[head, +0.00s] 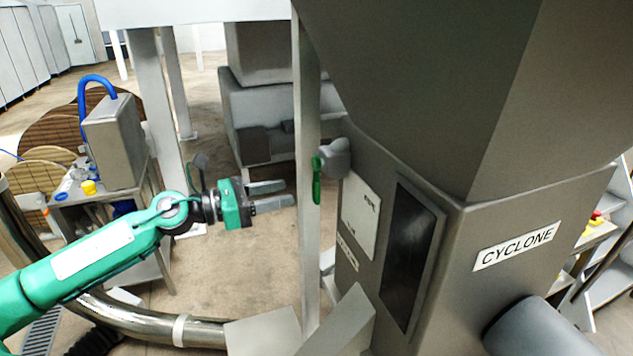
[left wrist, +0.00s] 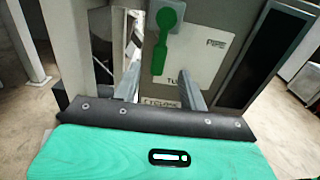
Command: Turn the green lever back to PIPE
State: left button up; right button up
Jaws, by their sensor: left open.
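The green lever (head: 317,180) hangs almost straight down from a grey knob (head: 336,158) on the side of the cyclone housing. In the left wrist view the lever (left wrist: 162,42) shows a round top and a flat handle, its lower end near a label beginning "TU", partly hidden by a finger. The word PIPE is at the plate's upper right (left wrist: 217,43). My left gripper (head: 290,194) is open and empty, left of the lever with a small gap. In the left wrist view the lever lies between the fingers' lines (left wrist: 160,88), seemingly beyond their tips.
A grey upright post (head: 308,250) stands right beside the lever. The grey cyclone housing (head: 510,290) fills the right side. A metal pipe (head: 150,318) runs low in front. A side table (head: 75,205) with a grey box (head: 115,140) stands at left.

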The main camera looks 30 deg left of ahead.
aim_at(313, 187)
pick_arm(q)
jog(key=shift+r+p+x, duration=0.2)
jog(key=shift+p+x, duration=0.8)
jog(key=shift+x, duration=0.6)
jog(key=p+x, duration=0.3)
jog(key=shift+w+d, duration=0.25)
jog(key=shift+w, duration=0.05)
jog(key=shift+p+x, duration=0.5)
jog(key=shift+x, duration=0.4)
jog(key=shift+f, duration=0.25)
grip_shut()
